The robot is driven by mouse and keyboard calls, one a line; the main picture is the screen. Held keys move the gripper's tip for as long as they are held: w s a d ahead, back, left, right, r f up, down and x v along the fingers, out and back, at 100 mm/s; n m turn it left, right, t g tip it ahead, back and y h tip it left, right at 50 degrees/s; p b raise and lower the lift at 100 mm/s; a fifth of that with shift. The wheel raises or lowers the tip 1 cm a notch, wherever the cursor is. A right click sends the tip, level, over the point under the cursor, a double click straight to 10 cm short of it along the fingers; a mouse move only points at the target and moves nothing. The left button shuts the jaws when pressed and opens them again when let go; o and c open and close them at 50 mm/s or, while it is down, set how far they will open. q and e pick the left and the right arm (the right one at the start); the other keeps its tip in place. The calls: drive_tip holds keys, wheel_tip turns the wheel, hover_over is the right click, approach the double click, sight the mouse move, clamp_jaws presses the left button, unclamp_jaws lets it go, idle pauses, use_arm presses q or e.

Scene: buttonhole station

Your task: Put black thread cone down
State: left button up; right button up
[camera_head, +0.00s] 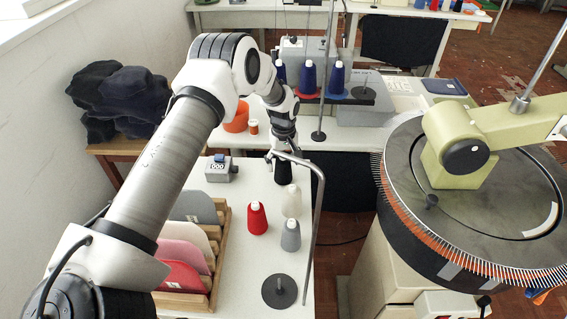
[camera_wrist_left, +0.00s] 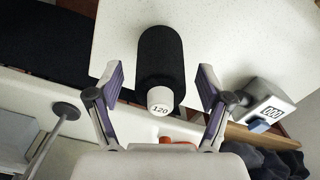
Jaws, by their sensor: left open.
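The black thread cone (camera_head: 283,172) is upright on the white table (camera_head: 240,205), below my left gripper (camera_head: 279,150). In the left wrist view the black cone (camera_wrist_left: 160,58) points its white tip, marked 120, toward the camera. The fingers of my left gripper (camera_wrist_left: 160,84) are spread on either side of the cone, with a visible gap on both sides. The gripper partly hides the cone's top in the head view. My right gripper is in neither view.
White (camera_head: 291,202), red (camera_head: 257,219) and grey (camera_head: 291,236) cones stand nearby. A bent metal rod (camera_head: 318,215) runs close on the right. A counter (camera_head: 220,169) and a wooden rack of fabric pieces (camera_head: 217,268) are to the left. A dark disc (camera_head: 279,292) is in front.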

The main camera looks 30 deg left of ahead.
use_arm(q)
wheel_tip(320, 180, up, 11)
drive_tip(key=shift+r+b, duration=0.1)
drive_tip(key=shift+b, duration=0.9)
drive_tip(key=shift+r, duration=0.3)
